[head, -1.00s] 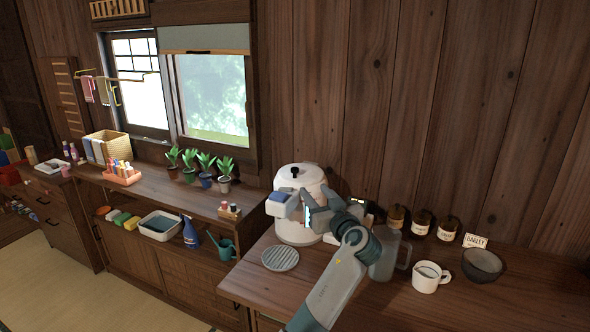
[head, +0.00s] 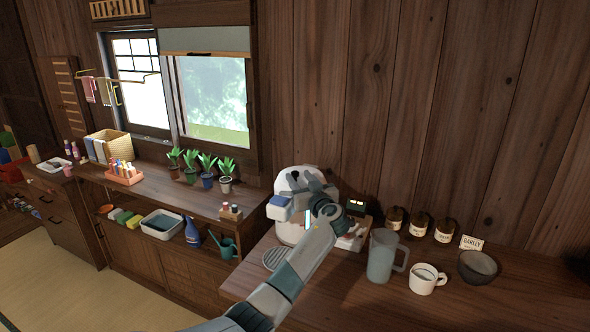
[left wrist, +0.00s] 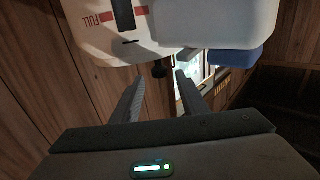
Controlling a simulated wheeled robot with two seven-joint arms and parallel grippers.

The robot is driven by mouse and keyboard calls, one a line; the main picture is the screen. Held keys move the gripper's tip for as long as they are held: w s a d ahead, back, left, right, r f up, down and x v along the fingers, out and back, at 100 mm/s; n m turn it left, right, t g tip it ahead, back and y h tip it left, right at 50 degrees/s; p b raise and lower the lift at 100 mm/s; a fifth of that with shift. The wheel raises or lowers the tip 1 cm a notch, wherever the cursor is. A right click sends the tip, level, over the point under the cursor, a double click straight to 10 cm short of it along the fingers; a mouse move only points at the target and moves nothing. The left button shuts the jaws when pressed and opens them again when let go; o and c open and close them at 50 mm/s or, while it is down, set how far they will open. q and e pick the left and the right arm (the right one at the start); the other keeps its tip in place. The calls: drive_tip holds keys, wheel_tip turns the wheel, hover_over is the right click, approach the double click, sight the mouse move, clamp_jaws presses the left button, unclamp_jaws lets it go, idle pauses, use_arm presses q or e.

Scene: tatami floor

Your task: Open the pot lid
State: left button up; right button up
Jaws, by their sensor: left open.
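The white pot (head: 287,232) stands on the right-hand counter, its rounded white top (head: 290,180) showing above my left gripper (head: 310,192). The gripper and wrist hide much of its upper right side, and the black lid knob is not visible in the head view. A white, blue-topped part (head: 278,208) juts from the pot's front left. In the left wrist view, the pot's white body (left wrist: 120,45) with a red FULL mark fills the top, and my gripper (left wrist: 162,78) has its fingers apart. My right gripper is not in view.
A round grey ribbed mat (head: 274,258) lies in front of the pot. To the right stand a clear pitcher (head: 382,258), a white mug (head: 424,281), a dark bowl (head: 478,267) and brown jars (head: 420,226). The wooden wall is close behind.

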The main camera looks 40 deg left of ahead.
sight(296, 174)
use_arm(q)
drive_tip(key=shift+p+x, duration=0.5)
drive_tip(key=shift+x, duration=1.75)
drive_tip(key=shift+c, duration=0.2)
clamp_jaws()
